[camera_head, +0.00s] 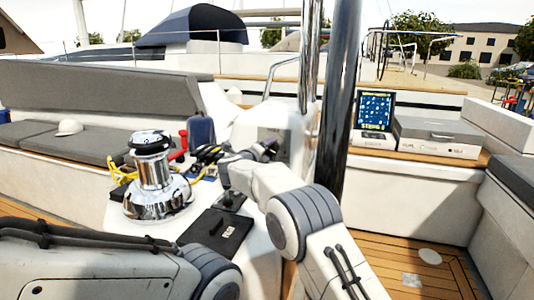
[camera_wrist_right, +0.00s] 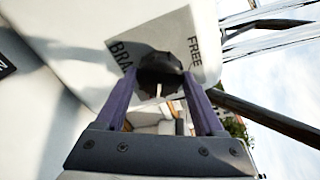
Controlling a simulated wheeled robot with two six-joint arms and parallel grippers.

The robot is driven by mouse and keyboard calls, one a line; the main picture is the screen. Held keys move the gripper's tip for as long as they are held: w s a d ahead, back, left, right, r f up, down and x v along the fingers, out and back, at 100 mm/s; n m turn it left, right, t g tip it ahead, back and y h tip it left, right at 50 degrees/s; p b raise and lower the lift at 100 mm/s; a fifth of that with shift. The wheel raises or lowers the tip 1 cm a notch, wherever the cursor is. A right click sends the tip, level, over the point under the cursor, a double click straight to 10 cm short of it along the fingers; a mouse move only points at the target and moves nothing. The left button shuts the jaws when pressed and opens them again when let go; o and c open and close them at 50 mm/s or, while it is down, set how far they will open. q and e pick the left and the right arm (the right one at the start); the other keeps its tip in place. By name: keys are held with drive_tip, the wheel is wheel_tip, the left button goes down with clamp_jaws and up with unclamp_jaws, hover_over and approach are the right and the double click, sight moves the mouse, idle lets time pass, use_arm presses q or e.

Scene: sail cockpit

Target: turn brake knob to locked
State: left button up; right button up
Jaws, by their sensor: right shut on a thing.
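The brake knob (camera_wrist_right: 160,64) is dark and round with a lobed edge, on a light grey label plate (camera_wrist_right: 185,33) in the right wrist view. The plate reads "FREE" at the right of the knob and "BRA", partly hidden, at the left. My right gripper (camera_wrist_right: 161,74) has its two purple fingers on either side of the knob, shut on it.
A chrome winch (camera_head: 155,178) stands left of my right arm, with a yellow rope and a black hatch panel (camera_head: 216,232) nearby. A dark pole (camera_head: 336,110) rises just right of the gripper. A screen (camera_head: 374,112) and a box (camera_head: 437,137) sit on the right bench.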

drive_tip(key=shift+m, duration=0.5)
drive_tip(key=o, duration=1.4)
drive_tip(key=shift+c, duration=0.2)
drive_tip(key=b+v, duration=0.1)
drive_tip(key=v, duration=0.9)
drive_tip(key=shift+s, duration=0.2)
drive_tip(key=shift+w, duration=0.15)
drive_tip(key=x, duration=1)
drive_tip(key=shift+p, duration=0.45)
